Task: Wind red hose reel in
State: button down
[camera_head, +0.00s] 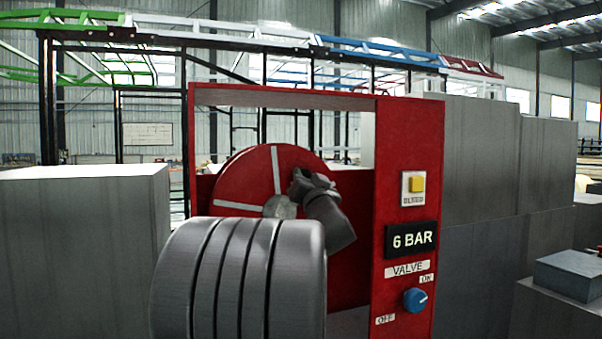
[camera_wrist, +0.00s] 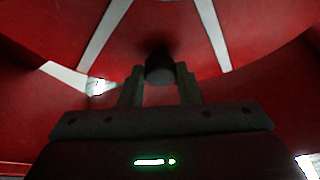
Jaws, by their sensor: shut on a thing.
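The red hose reel (camera_head: 245,175) is a red disc with white spokes and a grey hub, set in a red cabinet frame (camera_head: 290,98). My gripper (camera_head: 305,182) is at the right part of the disc, in front of its face. In the wrist view, my gripper's two fingers (camera_wrist: 160,88) are closed around a dark round handle (camera_wrist: 159,68) on the red disc (camera_wrist: 160,30). White spokes show on both sides of the handle. My arm hides the lower part of the reel in the head view, and no hose can be made out.
The cabinet's right panel has a yellow button (camera_head: 417,184), a display (camera_head: 411,239) reading 6 BAR and a blue valve knob (camera_head: 415,300), its white mark toward ON. Large grey blocks (camera_head: 85,250) stand left and right (camera_head: 480,160) of the cabinet.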

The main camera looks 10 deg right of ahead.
jog(key=d+f+m+g+h+p, duration=0.3)
jog(key=f+m, duration=0.6)
jog(key=m, duration=0.5)
jog(key=shift+w+d+m+g+h, duration=0.3)
jog(key=shift+w+d+m+h, duration=0.15)
jog(key=shift+d+h, duration=0.55)
jog(key=shift+f, duration=0.2)
jog(key=c, duration=1.1)
grip_release()
jog(key=shift+o, duration=0.2)
jog(key=shift+s, duration=0.1)
jog(key=s+a+f+b, duration=0.1)
jog(key=s+a+b, duration=0.1)
jog(key=s, duration=1.1)
jog(key=shift+s+a+b, duration=0.2)
jog(key=shift+a+b, duration=0.15)
